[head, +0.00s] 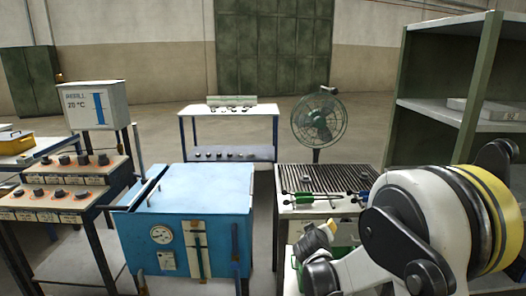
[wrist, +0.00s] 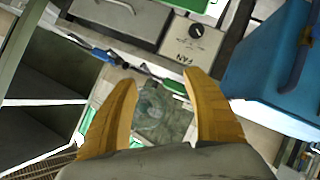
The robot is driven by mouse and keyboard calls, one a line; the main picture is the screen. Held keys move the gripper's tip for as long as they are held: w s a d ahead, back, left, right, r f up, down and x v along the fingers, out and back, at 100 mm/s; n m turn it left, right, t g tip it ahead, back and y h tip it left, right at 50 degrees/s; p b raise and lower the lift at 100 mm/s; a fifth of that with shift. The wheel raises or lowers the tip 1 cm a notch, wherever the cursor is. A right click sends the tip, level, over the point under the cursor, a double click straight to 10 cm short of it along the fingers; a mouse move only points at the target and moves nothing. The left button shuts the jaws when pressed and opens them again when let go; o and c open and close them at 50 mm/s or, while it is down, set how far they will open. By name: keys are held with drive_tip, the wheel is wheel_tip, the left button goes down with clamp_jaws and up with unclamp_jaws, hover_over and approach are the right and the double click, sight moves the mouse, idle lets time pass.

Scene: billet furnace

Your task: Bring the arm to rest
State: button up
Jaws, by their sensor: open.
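My arm, white with black joints and a yellow band, reaches in from the right of the head view. My gripper (head: 318,238) is at its end, low in front of the grooved table and right of the blue furnace. In the wrist view my gripper (wrist: 160,78) shows two yellow-brown fingers spread apart with nothing held between them. A dull green-grey patch (wrist: 165,112) shows below, between the fingers; I cannot tell what it is.
The blue furnace (head: 185,225) stands left of my gripper. The grooved table (head: 320,178) has long-handled tools at its front edge, and a green fan (head: 319,120) stands behind. A shelf rack (head: 455,112) rises at right. A FAN control box (wrist: 192,42) lies beyond the fingers.

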drive_tip(key=s+d+r+m+g+y, duration=0.1)
drive_tip(key=s+r, duration=0.4)
drive_tip(key=s, duration=0.4)
drive_tip(key=s+d+r+m+g+y, duration=0.1)
drive_tip(key=s+r+g, duration=0.1)
drive_tip(key=s+r, duration=0.5)
drive_tip(key=s+a+f+m+g+y, duration=0.1)
drive_tip(key=s, duration=1)
drive_tip(key=s+a+f+y, duration=0.1)
drive_tip(key=s+f, duration=0.1)
drive_tip(key=s, duration=0.9)
drive_tip(key=shift+a+f+m+g, duration=0.25)
drive_tip(key=shift+m+g, duration=0.15)
